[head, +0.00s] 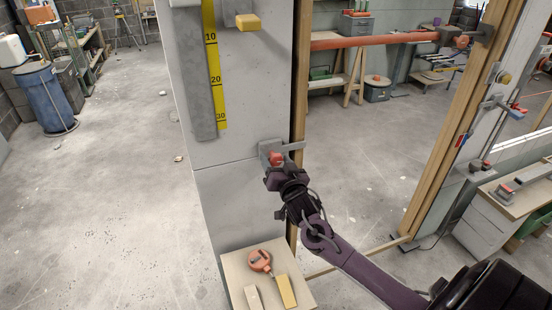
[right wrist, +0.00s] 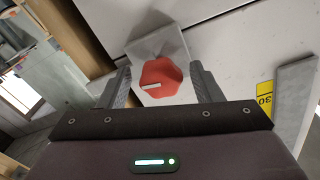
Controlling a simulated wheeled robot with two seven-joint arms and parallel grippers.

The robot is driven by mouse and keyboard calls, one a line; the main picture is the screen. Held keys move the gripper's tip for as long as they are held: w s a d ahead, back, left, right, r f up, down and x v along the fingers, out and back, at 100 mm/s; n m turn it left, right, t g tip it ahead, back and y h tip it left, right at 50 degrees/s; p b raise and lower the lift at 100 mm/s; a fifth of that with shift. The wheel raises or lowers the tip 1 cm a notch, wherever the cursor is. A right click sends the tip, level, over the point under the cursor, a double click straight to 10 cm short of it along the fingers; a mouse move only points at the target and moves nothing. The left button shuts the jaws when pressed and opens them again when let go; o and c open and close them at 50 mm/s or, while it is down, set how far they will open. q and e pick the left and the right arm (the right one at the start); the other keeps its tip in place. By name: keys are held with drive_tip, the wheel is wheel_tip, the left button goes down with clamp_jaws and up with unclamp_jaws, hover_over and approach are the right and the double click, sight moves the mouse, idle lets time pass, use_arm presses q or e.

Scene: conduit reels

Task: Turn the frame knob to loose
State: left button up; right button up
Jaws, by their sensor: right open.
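The red frame knob (right wrist: 161,78) sits on a grey metal plate (right wrist: 160,47) on the pale wall panel. A white mark on its face points to the left in the right wrist view. In the head view the knob (head: 276,158) is partly hidden behind my right gripper (head: 273,164). In the right wrist view my right gripper (right wrist: 159,74) is open, with one finger on each side of the knob and a visible gap to each. I cannot tell whether the fingertips reach past the knob's face. My left gripper is not in view.
A yellow scale (head: 214,75) and a yellow block (head: 248,22) are on the panel above. A small table (head: 235,268) below holds an orange round tool (head: 260,261) and two blocks. A wooden frame with an orange bar (head: 370,41) stands to the right.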

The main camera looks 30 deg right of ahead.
drive_tip(key=shift+w, duration=0.4)
drive_tip(key=shift+d, duration=0.1)
drive_tip(key=shift+c, duration=0.5)
drive_tip(key=c, duration=0.9)
